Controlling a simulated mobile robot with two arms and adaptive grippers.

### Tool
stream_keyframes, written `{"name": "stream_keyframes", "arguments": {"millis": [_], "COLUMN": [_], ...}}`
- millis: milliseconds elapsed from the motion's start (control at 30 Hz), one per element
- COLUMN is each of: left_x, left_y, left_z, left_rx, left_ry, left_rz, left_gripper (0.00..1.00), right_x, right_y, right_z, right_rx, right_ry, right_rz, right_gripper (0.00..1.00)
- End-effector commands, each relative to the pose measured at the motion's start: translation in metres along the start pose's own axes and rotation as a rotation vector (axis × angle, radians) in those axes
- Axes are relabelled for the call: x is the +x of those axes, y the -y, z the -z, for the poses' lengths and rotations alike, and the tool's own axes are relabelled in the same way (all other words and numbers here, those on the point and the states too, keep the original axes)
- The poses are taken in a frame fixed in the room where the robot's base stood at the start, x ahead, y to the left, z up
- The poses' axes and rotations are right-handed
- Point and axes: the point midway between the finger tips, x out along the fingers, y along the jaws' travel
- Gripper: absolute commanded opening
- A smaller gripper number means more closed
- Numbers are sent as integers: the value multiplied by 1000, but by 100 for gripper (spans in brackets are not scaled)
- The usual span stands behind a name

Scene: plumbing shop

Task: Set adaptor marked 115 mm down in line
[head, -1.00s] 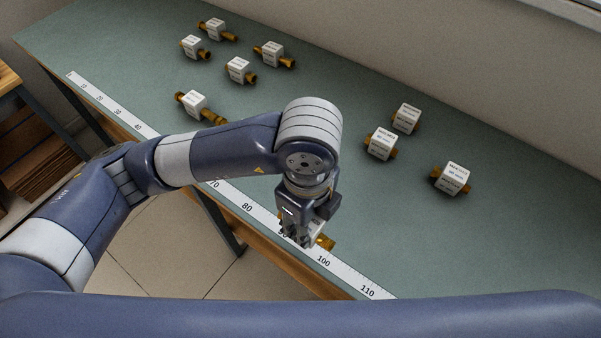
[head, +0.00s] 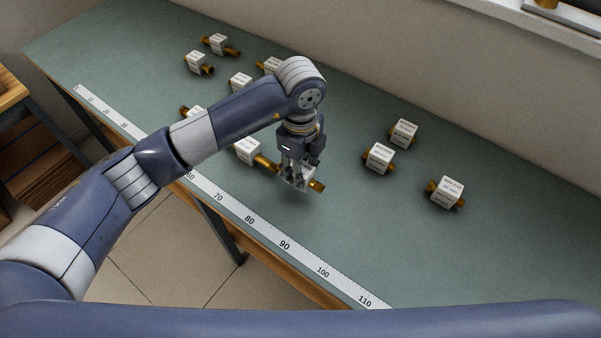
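My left gripper (head: 295,168) is shut on an adaptor (head: 317,186), a white labelled block with brass ends, over the middle of the bench. The fingers cover much of the block, and I cannot tell whether it touches the bench top. Just left of it another adaptor (head: 247,151) lies on the bench, its brass end pointing toward the held one. A further adaptor (head: 195,113) is partly behind my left arm, farther up the same row. The label print is too small to read, so I cannot tell which is marked 115 mm. My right gripper is not in view.
A white ruler strip (head: 250,220) runs along the bench's front edge. Loose adaptors lie at the back left, one of them (head: 217,43) farthest back. On the right lie three more (head: 404,133), (head: 379,157), (head: 446,191). The green bench (head: 340,220) is clear right of the held adaptor.

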Motion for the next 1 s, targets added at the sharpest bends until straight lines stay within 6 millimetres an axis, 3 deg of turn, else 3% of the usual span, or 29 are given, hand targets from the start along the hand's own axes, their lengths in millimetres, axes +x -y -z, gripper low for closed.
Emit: {"name": "stream_keyframes", "arguments": {"millis": [200,567,600,667,1000], "left_x": [26,34,34,33,33], "left_y": [-2,-1,-1,-1,-1], "left_z": [1,1,1,1,1], "left_rx": [0,1,1,1,1], "left_ry": [-2,-1,-1,-1,-1], "left_rz": [-4,0,-1,-1,-1], "left_gripper": [7,7,39,53,55], "right_x": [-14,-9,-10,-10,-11], "right_y": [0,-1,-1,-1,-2], "right_z": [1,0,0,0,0], "right_rx": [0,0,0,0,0], "right_ry": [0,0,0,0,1], "right_rz": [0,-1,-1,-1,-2], "right_gripper": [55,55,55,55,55]}}
